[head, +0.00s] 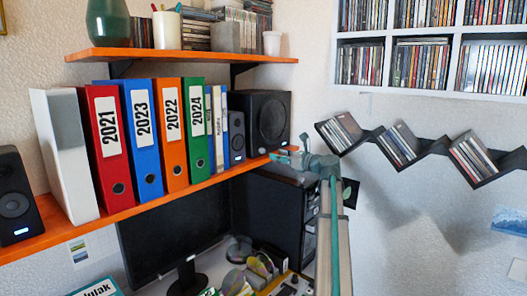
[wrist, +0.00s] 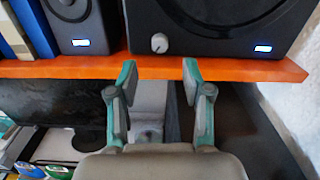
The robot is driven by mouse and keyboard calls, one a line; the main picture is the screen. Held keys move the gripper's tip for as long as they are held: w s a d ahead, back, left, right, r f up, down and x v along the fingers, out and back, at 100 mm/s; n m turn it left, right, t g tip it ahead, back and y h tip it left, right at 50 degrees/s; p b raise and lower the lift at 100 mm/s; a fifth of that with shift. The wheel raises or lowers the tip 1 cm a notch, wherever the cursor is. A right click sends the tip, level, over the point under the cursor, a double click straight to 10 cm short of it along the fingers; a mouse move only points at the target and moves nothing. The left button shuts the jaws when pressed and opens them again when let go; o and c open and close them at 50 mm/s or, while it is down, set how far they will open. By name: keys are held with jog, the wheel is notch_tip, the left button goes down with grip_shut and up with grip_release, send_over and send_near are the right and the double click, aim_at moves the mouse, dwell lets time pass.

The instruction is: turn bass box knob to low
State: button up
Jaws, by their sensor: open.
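The bass box (head: 258,120) is the large black speaker at the right end of the orange shelf (head: 130,207); it also fills the top right of the wrist view (wrist: 225,30). Its small pale round knob (wrist: 159,42) shows low on the front face in the wrist view. The knob's pointing direction is too small to tell. My gripper (wrist: 158,72) is open and empty in the wrist view, with its fingertips in front of the shelf's edge. The knob lies between and above the fingertips, apart from them. In the head view my gripper (head: 293,154) is near the shelf's right end.
A small speaker (wrist: 74,15) stands left of the bass box, beside several binders (head: 143,132). A monitor (head: 170,228) and a dark computer case (head: 275,215) are below the shelf. Zigzag disc racks (head: 398,146) hang on the right wall. The space before the knob is clear.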

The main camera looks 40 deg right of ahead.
aim_at(264, 151)
jog(key=p+x, duration=0.1)
jog(key=x, duration=0.5)
jog(key=shift+w+a, duration=0.1)
jog(key=shift+w, duration=0.2)
jog(key=shift+c, duration=0.3)
grip_shut()
